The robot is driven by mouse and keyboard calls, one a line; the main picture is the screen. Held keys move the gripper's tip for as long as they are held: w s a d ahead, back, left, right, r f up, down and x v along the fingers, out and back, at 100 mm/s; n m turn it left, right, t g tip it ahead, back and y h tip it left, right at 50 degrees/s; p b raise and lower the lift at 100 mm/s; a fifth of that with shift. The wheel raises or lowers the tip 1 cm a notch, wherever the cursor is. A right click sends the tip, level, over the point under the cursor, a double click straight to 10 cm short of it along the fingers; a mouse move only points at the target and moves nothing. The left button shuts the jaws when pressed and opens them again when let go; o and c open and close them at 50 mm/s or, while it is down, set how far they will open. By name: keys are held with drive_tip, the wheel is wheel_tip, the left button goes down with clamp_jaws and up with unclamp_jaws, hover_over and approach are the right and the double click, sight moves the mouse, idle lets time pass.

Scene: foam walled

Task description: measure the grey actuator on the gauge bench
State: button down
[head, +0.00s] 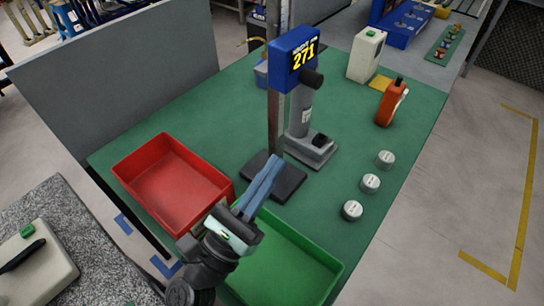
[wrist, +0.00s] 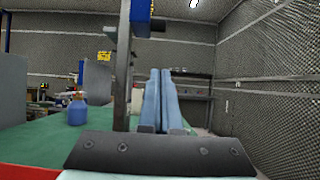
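The gauge bench has a green top (head: 225,105). On it a gauge with a blue head (head: 292,58) reading 271 stands on a metal post with a dark base (head: 273,180). Behind the base is a grey device (head: 308,146) with an upright labelled cylinder and a black part on its foot; I cannot tell for certain that it is the grey actuator. My gripper (head: 264,178) is above the bench in front of the gauge base, its blue fingers together with nothing between them. The fingers also show in the wrist view (wrist: 161,98), beside the gauge post (wrist: 123,65).
A red tray (head: 172,184) and a green tray (head: 285,262) lie at the near side. Several items stand right and behind: grey-white discs (head: 370,183), an orange bottle-like object (head: 391,103), a white box (head: 366,54). A grey partition (head: 125,85) borders the left.

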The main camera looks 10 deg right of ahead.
sight(303, 62)
drive_tip(key=w+d+r+p, duration=0.4)
drive_tip(key=w+d+r, duration=0.1)
drive_tip(key=r, duration=0.2)
drive_tip(key=shift+w+d+r, duration=0.15)
drive_tip(key=shift+d+r, duration=0.05)
drive_tip(key=shift+r, duration=0.15)
drive_tip(key=shift+r+b, duration=0.35)
drive_tip(key=shift+r, duration=0.25)
